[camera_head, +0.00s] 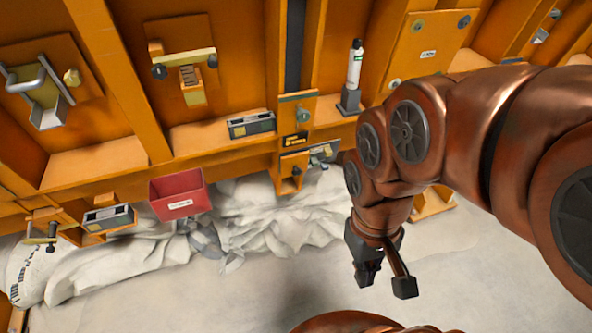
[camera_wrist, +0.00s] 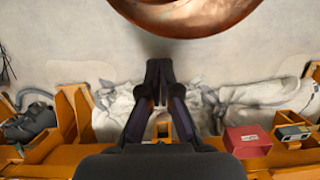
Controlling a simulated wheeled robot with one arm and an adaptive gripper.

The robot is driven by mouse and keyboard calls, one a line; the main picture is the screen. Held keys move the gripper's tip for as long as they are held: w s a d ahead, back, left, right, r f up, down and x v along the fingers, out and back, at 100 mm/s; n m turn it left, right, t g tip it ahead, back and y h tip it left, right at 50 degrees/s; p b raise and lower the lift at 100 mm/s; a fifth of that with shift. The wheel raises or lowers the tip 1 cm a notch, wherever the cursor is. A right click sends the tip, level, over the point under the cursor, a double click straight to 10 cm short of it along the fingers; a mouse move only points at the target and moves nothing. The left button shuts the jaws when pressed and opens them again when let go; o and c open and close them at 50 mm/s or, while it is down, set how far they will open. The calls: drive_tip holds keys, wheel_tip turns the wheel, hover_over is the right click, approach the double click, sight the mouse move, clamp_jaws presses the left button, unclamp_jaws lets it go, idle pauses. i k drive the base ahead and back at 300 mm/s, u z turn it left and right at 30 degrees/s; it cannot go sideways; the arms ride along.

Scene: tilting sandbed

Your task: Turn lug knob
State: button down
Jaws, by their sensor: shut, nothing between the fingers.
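My gripper (camera_head: 367,274) hangs below my arm over the pale floor, out from the orange wall frame. In the wrist view its dark fingers (camera_wrist: 158,78) are together, with nothing between them. Several knob-like parts sit on the frame, and I cannot tell for certain which is the lug knob. A round grey-green knob (camera_head: 303,115) is on an orange plate at the middle. A small dark knob (camera_head: 296,171) is on the bracket below it. A brass-coloured knob (camera_head: 72,77) is beside a bent handle at the upper left. My gripper touches none of these.
A red bin (camera_head: 180,194) hangs on the frame's lower rail and also shows in the wrist view (camera_wrist: 247,141). Grey boxes (camera_head: 251,124) and a white bottle (camera_head: 354,66) sit along the ledge. Crumpled white sheeting (camera_head: 285,215) lies below. The floor in front is clear.

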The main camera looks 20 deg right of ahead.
sight(297, 171)
drive_tip(key=z, duration=0.9)
drive_tip(key=k, duration=1.15)
drive_tip(key=u, duration=1.25)
drive_tip(key=i, duration=0.5)
drive_tip(key=z, duration=0.05)
